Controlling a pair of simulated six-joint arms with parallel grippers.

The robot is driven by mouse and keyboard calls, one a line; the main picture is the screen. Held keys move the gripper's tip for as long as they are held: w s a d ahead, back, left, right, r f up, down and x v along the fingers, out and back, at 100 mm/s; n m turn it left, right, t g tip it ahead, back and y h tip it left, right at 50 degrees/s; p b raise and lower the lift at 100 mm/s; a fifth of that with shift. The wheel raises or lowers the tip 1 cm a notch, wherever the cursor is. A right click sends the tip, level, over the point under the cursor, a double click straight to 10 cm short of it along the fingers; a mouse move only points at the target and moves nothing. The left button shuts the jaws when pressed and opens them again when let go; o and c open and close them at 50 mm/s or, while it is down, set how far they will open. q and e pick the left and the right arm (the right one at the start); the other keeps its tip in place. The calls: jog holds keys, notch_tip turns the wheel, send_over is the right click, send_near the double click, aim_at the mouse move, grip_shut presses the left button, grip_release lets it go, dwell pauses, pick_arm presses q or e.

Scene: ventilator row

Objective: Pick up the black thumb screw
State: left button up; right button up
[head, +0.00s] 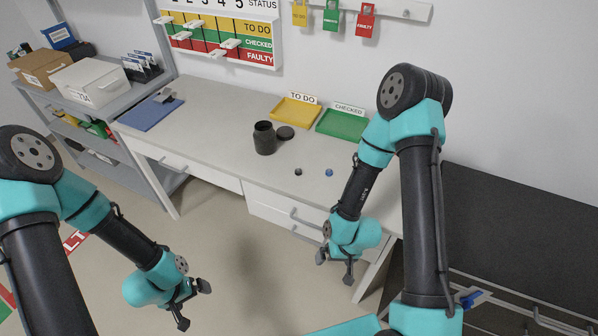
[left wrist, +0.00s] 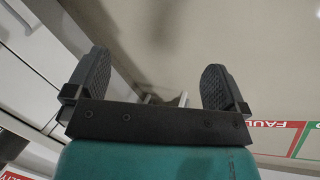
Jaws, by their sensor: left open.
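The black thumb screw (head: 298,171) is a small dark knob on the pale bench top (head: 215,118), near its front edge. A similar blue thumb screw (head: 329,172) sits a little to its right. My left gripper (head: 193,304) is open and empty, over the floor in front of the bench, well below and left of the black screw. Its two dark fingers are wide apart in the left wrist view (left wrist: 157,68), with only floor between them. My right gripper (head: 335,268) hangs in front of the bench drawers, with its fingers apart and nothing seen between them.
A black jar (head: 265,138) and a dark round lid (head: 286,132) stand behind the screws. A yellow tray (head: 296,112) and a green tray (head: 342,124) are at the back. A blue mat (head: 150,113) lies at left. Drawers (head: 285,212) are below the bench top.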

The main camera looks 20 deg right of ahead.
pick_arm(q)
jog(key=c, duration=0.8)
